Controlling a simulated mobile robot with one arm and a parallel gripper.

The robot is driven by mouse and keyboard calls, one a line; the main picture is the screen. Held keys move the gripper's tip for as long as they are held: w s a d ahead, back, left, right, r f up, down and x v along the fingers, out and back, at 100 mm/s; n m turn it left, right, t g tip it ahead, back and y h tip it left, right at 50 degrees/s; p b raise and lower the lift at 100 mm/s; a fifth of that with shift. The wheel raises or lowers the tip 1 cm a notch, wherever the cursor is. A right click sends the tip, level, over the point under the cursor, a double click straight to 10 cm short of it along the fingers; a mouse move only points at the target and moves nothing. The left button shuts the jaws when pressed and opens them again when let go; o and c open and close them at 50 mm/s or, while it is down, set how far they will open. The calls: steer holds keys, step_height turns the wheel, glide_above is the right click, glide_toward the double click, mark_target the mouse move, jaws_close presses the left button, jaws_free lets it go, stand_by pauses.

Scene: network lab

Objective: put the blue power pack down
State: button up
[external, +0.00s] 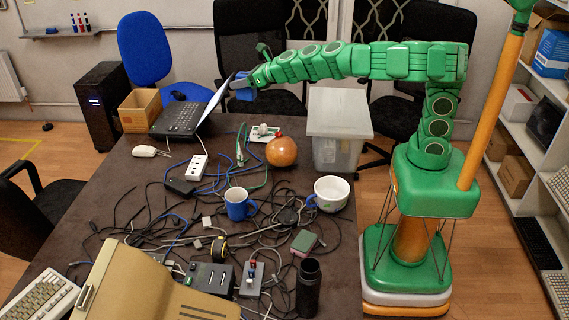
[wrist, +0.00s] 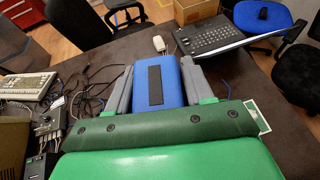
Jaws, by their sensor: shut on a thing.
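The blue power pack (wrist: 168,84) has a dark strip down its middle. My gripper (wrist: 157,80) is shut on it, with a grey finger along each side. In the external view the pack (external: 243,90) is at the end of my outstretched green arm, by the right edge of the open laptop's screen (external: 216,98). It appears to be held above the far part of the dark table (external: 115,205). Its underside is hidden, and its exact height cannot be told.
The black laptop (wrist: 208,38) stands beyond the pack. A white mouse (external: 150,151), a power strip (external: 197,167), an orange ball (external: 281,151) and a clear bin (external: 339,130) are nearby.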

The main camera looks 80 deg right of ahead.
steer(key=shift+s+f+m+h, duration=0.1)
steer(key=shift+s+m+h, duration=0.15)
steer(key=shift+m+h, duration=0.5)
steer(key=shift+s+m+g+h, duration=0.15)
steer(key=shift+m+g+h, duration=0.25)
steer(key=shift+m+h, duration=0.05)
steer(key=shift+s+a+r+m+g+h, duration=0.1)
steer(key=shift+s+r+m+g+h, duration=0.15)
steer(key=shift+m+h, duration=0.35)
steer(key=shift+s+a+r+m+g+h, duration=0.25)
steer(key=shift+s+r+m+g+h, duration=0.2)
steer(key=shift+m+g+h, duration=0.35)
steer(key=shift+s+a+r+m+g+h, duration=0.25)
steer(key=shift+s+r+m+g+h, duration=0.15)
steer(key=shift+r+m+h, duration=0.15)
steer(key=shift+s+a+r+m+g+h, duration=0.25)
steer(key=shift+s+r+m+g+h, duration=0.1)
steer(key=shift+s+r+m+h, duration=0.15)
steer(key=shift+s+a+r+m+g+h, duration=1.05)
steer(key=shift+s+a+r+m+g, duration=0.75)
steer(key=shift+r, duration=0.65)
step_height(320, 180, down, 40)
steer(key=shift+d, duration=0.1)
steer(key=shift+f, duration=0.15)
